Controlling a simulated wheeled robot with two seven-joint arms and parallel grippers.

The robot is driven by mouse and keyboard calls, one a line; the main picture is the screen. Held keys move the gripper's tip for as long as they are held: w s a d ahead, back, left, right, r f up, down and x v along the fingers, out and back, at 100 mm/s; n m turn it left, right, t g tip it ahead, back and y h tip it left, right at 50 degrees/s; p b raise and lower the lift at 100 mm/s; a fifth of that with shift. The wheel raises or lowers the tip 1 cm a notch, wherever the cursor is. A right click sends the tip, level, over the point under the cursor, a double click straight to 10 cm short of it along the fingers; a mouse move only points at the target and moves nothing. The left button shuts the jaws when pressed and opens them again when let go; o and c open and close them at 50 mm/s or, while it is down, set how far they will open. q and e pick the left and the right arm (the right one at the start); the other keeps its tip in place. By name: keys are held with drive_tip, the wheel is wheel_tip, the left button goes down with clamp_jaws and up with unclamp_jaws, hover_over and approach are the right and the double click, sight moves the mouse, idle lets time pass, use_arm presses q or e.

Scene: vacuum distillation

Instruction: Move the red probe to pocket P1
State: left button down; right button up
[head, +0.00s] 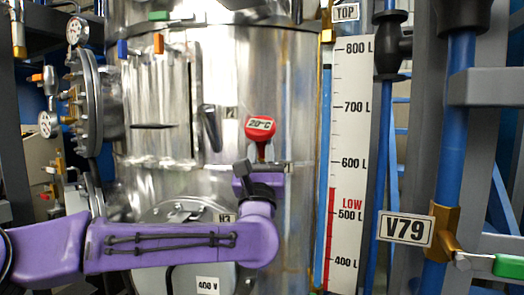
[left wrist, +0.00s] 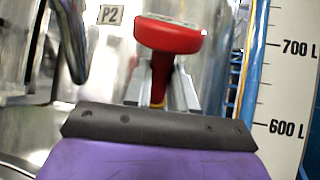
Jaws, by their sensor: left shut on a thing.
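The red probe (head: 260,128) has a round head with a "20°C" face and shows upright in front of the steel vessel in the head view. My left gripper (head: 262,154) is shut on it just below the head. In the left wrist view the red head (left wrist: 168,36) stands above the grey fingers (left wrist: 160,88), with a short yellowish part between them. The probe's lower end is hidden. A "P2" label (left wrist: 110,14) shows on the vessel left of the probe. I cannot make out a P1 label. My right gripper is not in view.
The shiny steel vessel (head: 222,75) fills the middle, with a flanged port and gauges (head: 75,30) at its left. A level scale (head: 350,130) stands close to the probe's right. Blue pipes and a valve tagged V79 (head: 406,228) are farther right.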

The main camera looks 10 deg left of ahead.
use_arm(q)
drive_tip(key=shift+w+f+b, duration=0.5)
drive_tip(key=shift+f, duration=0.2)
drive_tip(key=c, duration=0.8)
unclamp_jaws()
drive_tip(key=shift+c, duration=0.2)
drive_tip(key=b+v, duration=0.5)
drive_tip(key=v, duration=0.5)
drive_tip(key=shift+s, duration=0.25)
drive_tip(key=shift+f, duration=0.1)
